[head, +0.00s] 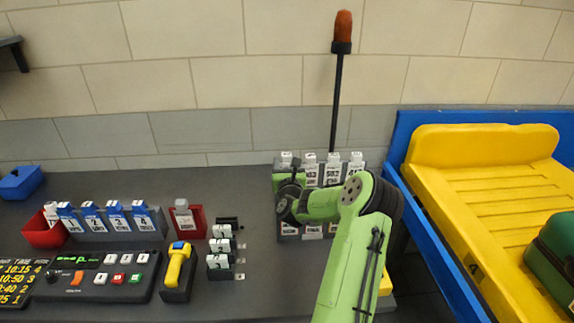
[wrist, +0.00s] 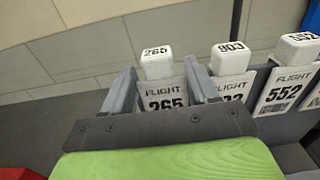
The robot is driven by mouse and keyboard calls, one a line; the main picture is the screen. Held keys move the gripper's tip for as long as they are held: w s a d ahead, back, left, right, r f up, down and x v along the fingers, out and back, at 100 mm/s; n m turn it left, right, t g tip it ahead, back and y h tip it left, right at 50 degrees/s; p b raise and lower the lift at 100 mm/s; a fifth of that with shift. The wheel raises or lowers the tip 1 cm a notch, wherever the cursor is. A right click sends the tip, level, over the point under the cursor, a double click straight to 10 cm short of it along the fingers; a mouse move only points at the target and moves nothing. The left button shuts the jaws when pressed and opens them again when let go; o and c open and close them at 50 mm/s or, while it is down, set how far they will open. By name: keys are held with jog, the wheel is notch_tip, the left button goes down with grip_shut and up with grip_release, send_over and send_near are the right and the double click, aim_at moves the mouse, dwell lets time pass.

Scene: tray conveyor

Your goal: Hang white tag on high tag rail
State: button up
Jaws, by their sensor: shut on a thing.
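My gripper (wrist: 161,72) shows in the wrist view with its two grey fingers on either side of a white tag (wrist: 158,64) marked FLIGHT 265, shut on it. The tag is upright, and its lower part is hidden by the gripper's body. It stands in line with white tags 903 (wrist: 232,60) and 552 (wrist: 298,48). In the head view the tag rack (head: 272,185) has an upper and a lower row of tags; my arm covers its left part. I cannot tell whether tag 265 rests on the upper rail.
A row of blue-topped tags (head: 115,218), a red holder (head: 200,222), a small black rack (head: 240,262) and a yellow scanner (head: 176,268) stand left on the dark counter (head: 110,180). A pole (head: 336,105) rises behind the rack. A blue-edged yellow conveyor (head: 480,175) is at right.

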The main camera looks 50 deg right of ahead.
jog(key=shift+f, duration=0.3)
jog(key=o, duration=1.1)
jog(key=shift+a+f, duration=0.1)
jog(key=shift+f, duration=0.05)
jog(key=shift+o, duration=0.2)
jog(key=shift+f, duration=0.1)
jog(key=shift+s, duration=0.15)
jog(key=shift+s+a+f, duration=0.1)
jog(key=shift+s+a, duration=0.15)
jog(key=r+b+v, duration=0.1)
jog(key=b+v, duration=0.4)
jog(key=v, duration=0.9)
jog(key=shift+a+r, duration=0.25)
jog(key=shift+a, duration=0.25)
